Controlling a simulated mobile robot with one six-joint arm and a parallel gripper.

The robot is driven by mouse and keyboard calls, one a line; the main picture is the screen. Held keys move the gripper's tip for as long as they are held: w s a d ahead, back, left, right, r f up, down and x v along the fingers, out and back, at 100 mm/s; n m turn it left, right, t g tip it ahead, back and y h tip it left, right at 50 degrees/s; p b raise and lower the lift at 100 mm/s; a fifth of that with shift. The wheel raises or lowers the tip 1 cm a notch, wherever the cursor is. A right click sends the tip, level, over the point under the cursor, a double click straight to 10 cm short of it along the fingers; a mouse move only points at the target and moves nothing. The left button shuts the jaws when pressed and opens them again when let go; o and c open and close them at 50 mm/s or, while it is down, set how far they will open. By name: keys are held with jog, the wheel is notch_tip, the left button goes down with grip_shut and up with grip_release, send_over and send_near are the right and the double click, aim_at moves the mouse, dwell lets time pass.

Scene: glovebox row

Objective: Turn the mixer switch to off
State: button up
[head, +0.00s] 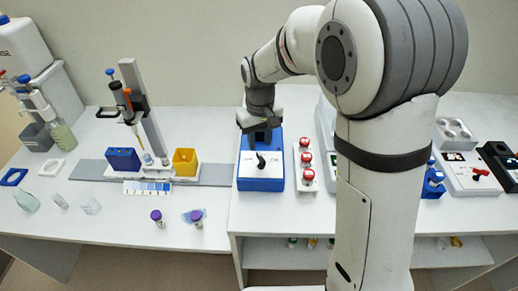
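A blue box with a white top panel (261,184), which looks like the mixer, stands near the front of the bench at the picture's centre. A black switch knob (261,162) sits on its panel; its setting is too small to read. My gripper (262,140) points down just above and behind the knob. Its dark fingers are small and overlap the blue box, so I cannot tell whether they are open or touch the knob.
A strip with several red-capped items (305,163) stands close to the right of the blue box. A yellow bin (185,161) and a blue bin (124,159) stand left. A device with a red lever (480,172) stands far right.

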aim_at(260, 155)
notch_tip(260, 155, down, 5)
jog(key=shift+p, duration=0.3)
grip_shut()
